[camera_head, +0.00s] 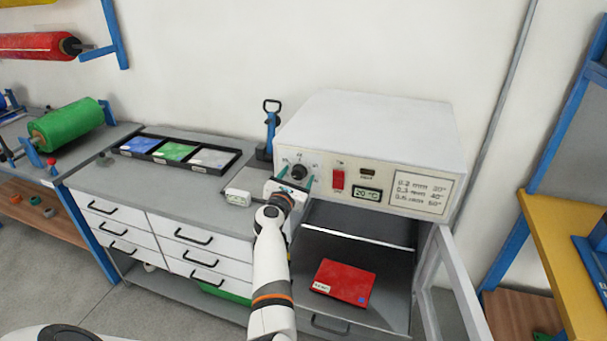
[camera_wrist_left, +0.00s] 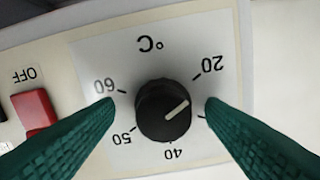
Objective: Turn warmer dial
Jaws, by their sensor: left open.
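The warmer (camera_head: 375,130) is a white cabinet with a control panel. Its black dial (camera_head: 299,171) is on the panel's left part and shows large in the left wrist view (camera_wrist_left: 163,110). The dial's white pointer is close to the 20 mark, slightly toward the following mark, whose label is hidden behind a finger. My left gripper (camera_head: 296,177) is open in front of the dial. Its green fingers stand on either side of the dial in the left wrist view (camera_wrist_left: 160,107), with gaps visible. My right gripper is not in view.
A red switch (camera_head: 338,180), labelled OFF in the wrist view, and a display (camera_head: 367,194) reading 20 °C are right of the dial. The warmer's glass door (camera_head: 455,285) stands open. A red pack (camera_head: 342,282) lies inside. A small white device (camera_head: 238,197) is on the counter.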

